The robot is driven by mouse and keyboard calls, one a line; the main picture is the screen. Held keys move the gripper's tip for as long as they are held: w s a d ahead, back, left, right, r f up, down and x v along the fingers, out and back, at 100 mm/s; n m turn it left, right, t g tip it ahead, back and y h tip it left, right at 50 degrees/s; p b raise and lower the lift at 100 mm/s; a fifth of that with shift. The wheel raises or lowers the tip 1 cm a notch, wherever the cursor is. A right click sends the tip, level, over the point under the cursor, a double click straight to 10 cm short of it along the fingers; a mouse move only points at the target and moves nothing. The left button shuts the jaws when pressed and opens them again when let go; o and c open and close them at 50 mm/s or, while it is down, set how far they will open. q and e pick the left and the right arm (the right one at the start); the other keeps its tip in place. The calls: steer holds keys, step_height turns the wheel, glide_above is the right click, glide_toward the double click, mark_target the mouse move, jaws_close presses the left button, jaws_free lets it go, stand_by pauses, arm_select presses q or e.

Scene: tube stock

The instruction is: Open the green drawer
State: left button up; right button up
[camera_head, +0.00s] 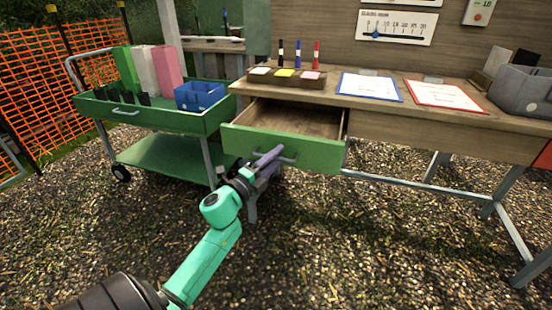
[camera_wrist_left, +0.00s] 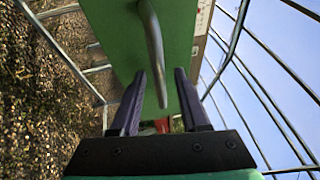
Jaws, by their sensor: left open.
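The green drawer (camera_head: 283,147) in the wooden desk stands pulled out, and its bare wooden inside (camera_head: 297,118) shows empty. A grey bar handle (camera_head: 285,157) sits on its green front. My left gripper (camera_head: 277,158) is at the handle, below the middle of the drawer front. In the left wrist view my left gripper (camera_wrist_left: 160,98) is open, with its two purple fingers on either side of the handle (camera_wrist_left: 152,50). A gap shows between each finger and the bar. The green front (camera_wrist_left: 112,35) fills the upper middle there. My right gripper is not in view.
A green cart (camera_head: 205,122) with folders and a blue bin (camera_head: 199,96) stands left of the drawer. The desk top (camera_head: 325,84) holds markers, two clipboards and a grey bin (camera_head: 522,92). Gravel ground in front is clear apart from the desk's metal legs.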

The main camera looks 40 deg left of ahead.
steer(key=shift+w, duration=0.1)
arm_select(q)
steer(key=shift+s+f, duration=0.1)
steer(key=shift+s, duration=0.15)
steer(key=s+f, duration=0.2)
steer(key=s, duration=1.1)
steer(key=shift+s+a+f, duration=0.15)
steer(key=shift+s+a, duration=0.25)
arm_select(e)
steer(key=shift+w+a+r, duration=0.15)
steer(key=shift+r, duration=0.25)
